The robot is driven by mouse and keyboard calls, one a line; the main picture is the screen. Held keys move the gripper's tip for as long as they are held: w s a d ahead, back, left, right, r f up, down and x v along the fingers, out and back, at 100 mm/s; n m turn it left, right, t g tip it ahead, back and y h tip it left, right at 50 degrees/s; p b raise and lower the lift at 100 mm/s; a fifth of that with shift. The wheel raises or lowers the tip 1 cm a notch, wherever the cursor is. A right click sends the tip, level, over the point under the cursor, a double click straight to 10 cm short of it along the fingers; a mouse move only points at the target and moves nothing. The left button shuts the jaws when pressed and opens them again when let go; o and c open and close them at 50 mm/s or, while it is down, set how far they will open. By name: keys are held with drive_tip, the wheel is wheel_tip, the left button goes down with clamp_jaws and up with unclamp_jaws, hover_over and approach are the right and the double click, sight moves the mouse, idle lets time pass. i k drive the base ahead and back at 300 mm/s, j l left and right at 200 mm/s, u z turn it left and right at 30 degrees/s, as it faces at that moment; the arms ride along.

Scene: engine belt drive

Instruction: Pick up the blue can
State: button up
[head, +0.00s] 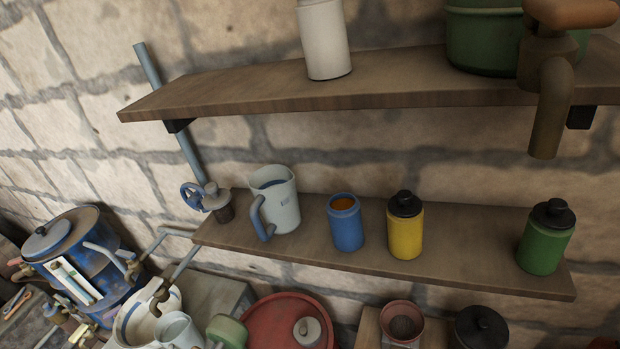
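The blue can (346,228) stands upright on the lower wooden shelf (300,248), near its middle. Its top looks open, with an orange-brown surface inside. A yellow can (405,233) with a black lid stands just to its right, with a small gap between them. A white measuring jug (283,205) with a blue handle stands to its left. My gripper is not in view, and nothing is seen touching the blue can.
An upper shelf (360,88) overhangs the lower one, bearing a white container (324,40) and a green pot (484,45). A brown tap (552,90) hangs in front at right. A green can (546,240) stands at the lower shelf's right. A stone wall (80,110) is behind.

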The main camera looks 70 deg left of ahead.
sight(346, 222)
drive_tip(key=u, duration=1.25)
